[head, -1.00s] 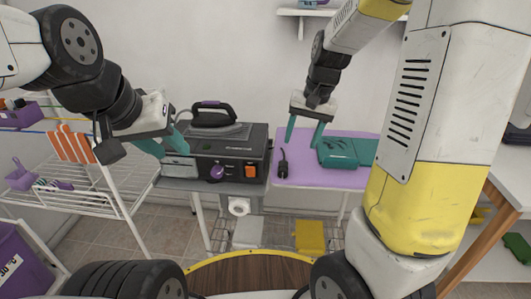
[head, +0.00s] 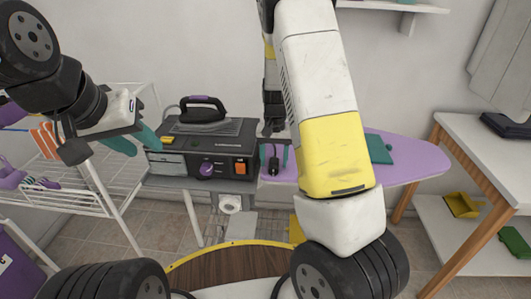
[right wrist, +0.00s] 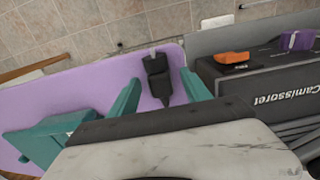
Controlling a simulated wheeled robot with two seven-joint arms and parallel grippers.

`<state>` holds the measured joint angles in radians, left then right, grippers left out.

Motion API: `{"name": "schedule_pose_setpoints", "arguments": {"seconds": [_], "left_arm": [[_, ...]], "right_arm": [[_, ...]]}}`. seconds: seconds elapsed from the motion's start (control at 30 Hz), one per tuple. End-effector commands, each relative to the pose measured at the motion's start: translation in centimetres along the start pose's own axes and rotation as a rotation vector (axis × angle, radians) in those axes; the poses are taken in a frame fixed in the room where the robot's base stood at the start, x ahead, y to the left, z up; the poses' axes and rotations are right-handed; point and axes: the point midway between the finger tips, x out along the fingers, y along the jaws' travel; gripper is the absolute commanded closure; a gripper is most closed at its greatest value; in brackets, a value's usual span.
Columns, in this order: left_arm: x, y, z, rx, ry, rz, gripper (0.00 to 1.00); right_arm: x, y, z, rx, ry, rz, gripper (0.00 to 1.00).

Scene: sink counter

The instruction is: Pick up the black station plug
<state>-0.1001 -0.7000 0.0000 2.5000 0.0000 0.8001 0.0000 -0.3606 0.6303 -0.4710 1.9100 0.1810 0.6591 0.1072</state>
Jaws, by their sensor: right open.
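The black station plug (head: 273,166) lies on the purple ironing board (head: 405,172), just right of the black iron station (head: 215,152). My right gripper (head: 274,156) is open and low over the board at the plug, partly hidden by my own right arm in the head view. In the right wrist view the plug (right wrist: 155,72) lies between the two spread teal fingers (right wrist: 160,80), with a visible gap on each side. My left gripper (head: 135,143) has its teal fingers apart and empty, by the left end of the station.
A black iron (head: 203,108) with a purple handle rests on the station. A folded teal cloth (head: 379,149) lies on the board; it also shows in the right wrist view (right wrist: 45,138). A white wire rack (head: 105,165) stands left, a white table (head: 490,150) right.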

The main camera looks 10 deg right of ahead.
Motion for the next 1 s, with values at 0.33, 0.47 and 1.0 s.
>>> {"name": "schedule_pose_setpoints", "arguments": {"seconds": [0.33, 0.47, 1.0], "left_arm": [[0.00, 0.00, 0.00, 0.000, 0.000, 0.000, 0.64], [0.00, 0.00, 0.00, 0.000, 0.000, 0.000, 0.64], [0.00, 0.00, 0.00, 0.000, 0.000, 0.000, 0.64]], "right_arm": [[1.03, 0.02, -0.02, 0.000, 0.001, -0.001, 0.44], [1.01, 0.02, -0.02, 0.000, 0.001, -0.001, 0.69], [0.64, 0.00, -0.05, 0.000, 0.002, -0.001, 1.00]]}}
